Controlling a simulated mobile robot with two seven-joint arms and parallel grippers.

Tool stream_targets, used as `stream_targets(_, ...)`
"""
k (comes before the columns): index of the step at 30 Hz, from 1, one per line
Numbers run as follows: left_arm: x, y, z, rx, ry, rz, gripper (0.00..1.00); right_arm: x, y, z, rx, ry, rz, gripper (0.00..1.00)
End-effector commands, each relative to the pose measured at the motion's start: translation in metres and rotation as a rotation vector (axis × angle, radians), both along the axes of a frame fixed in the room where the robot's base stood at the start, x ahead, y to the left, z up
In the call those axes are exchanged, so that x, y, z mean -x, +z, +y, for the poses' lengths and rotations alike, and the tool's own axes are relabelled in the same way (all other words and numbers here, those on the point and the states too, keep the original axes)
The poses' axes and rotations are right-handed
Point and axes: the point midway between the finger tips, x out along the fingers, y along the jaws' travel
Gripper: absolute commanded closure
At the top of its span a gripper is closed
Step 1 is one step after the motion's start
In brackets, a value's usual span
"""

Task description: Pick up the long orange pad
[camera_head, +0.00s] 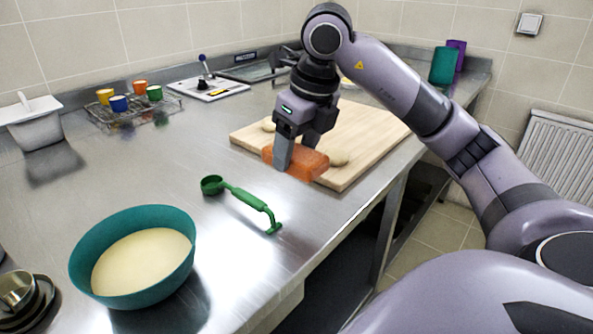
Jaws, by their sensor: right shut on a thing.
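The long orange pad (307,165) is in the middle of the head view, at the near left edge of the wooden board. My right gripper (296,156) points down on it, with its fingers closed around the pad. One finger shows in front of the pad's left part. I cannot tell whether the pad touches the board or is slightly above it. My left gripper is not in view.
The wooden board (369,133) carries pale dough pieces (339,158). A green scoop-like tool (245,197) lies in front. A teal bowl (135,294) with pale contents stands at the near left. A wire rack (134,112) with colored cups is farther back. Bare steel counter lies between.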

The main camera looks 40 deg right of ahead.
Motion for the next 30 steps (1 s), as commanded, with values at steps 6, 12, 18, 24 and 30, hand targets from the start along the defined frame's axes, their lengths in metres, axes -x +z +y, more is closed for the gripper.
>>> stream_targets(6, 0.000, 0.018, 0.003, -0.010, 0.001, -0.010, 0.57, 0.000, 0.052, 0.000, 0.002, -0.001, -0.004, 0.67)
stream_targets(12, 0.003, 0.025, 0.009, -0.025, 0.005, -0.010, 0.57, 0.000, 0.081, 0.000, 0.001, 0.000, -0.002, 0.67)
stream_targets(18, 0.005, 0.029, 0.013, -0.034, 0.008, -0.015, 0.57, 0.000, 0.099, 0.000, 0.001, -0.001, -0.001, 0.67)
stream_targets(24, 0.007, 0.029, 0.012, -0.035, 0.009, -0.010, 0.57, 0.000, 0.104, 0.000, 0.000, -0.001, 0.000, 0.67)
stream_targets(30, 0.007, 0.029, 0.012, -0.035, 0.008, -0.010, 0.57, 0.000, 0.105, 0.000, 0.000, -0.001, 0.000, 0.67)
